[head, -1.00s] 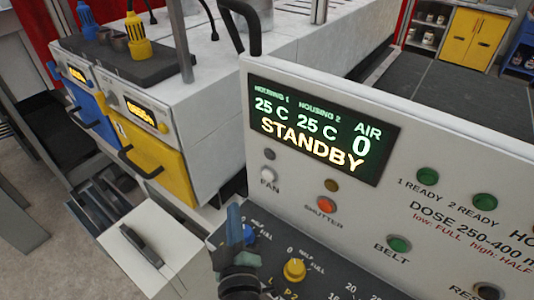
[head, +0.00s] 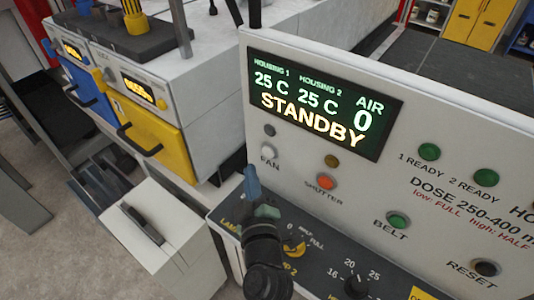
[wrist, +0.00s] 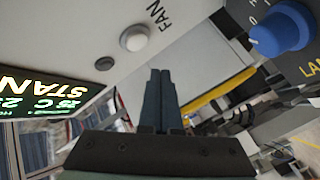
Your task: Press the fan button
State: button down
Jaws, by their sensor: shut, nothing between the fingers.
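The white round fan button (head: 268,152) sits on the upright light panel, above the FAN label and below a small dark round lamp. It also shows in the wrist view (wrist: 134,38), uncovered. My gripper (head: 250,172) is shut and empty, its tip just below and left of the fan button in the head view. In the wrist view the two closed fingers (wrist: 159,75) point up the picture, with the fan button above and left of their tips. Touching is not visible.
The orange shutter button (head: 327,181) is right of the fan button. A lit display (head: 325,115) reads STANDBY and AIR 0. A lower console with a yellow knob (head: 294,246) lies under the arm; a blue knob (wrist: 281,30) shows in the wrist view.

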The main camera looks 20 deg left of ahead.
aim_at(262, 152)
jog(key=shift+w+d+b, duration=0.25)
jog(key=shift+w+b, duration=0.25)
jog(key=shift+w, duration=0.25)
jog(key=shift+w+d+b, duration=0.25)
jog(key=shift+w+b, duration=0.2)
jog(key=shift+w, duration=0.25)
jog(key=shift+w+d+b, duration=0.1)
jog(key=shift+w+b, duration=0.1)
jog(key=shift+b, duration=0.25)
dwell(0.7)
jog(key=shift+w+d+b, duration=0.2)
jog(key=shift+w+b, duration=0.4)
jog(key=shift+b, duration=0.05)
dwell(0.8)
jog(key=shift+s, duration=0.15)
jog(key=shift+s+a, duration=0.25)
jog(key=shift+s, duration=0.45)
jog(key=shift+s+a+p, duration=0.25)
jog(key=shift+s+a, duration=0.05)
jog(key=shift+s, duration=0.5)
jog(key=shift+s+a+p, duration=0.25)
jog(key=shift+s+a, duration=0.05)
jog(key=shift+s, duration=0.45)
jog(key=shift+s+a+p, duration=0.25)
jog(key=shift+s+a, duration=0.05)
jog(key=shift+s, duration=0.5)
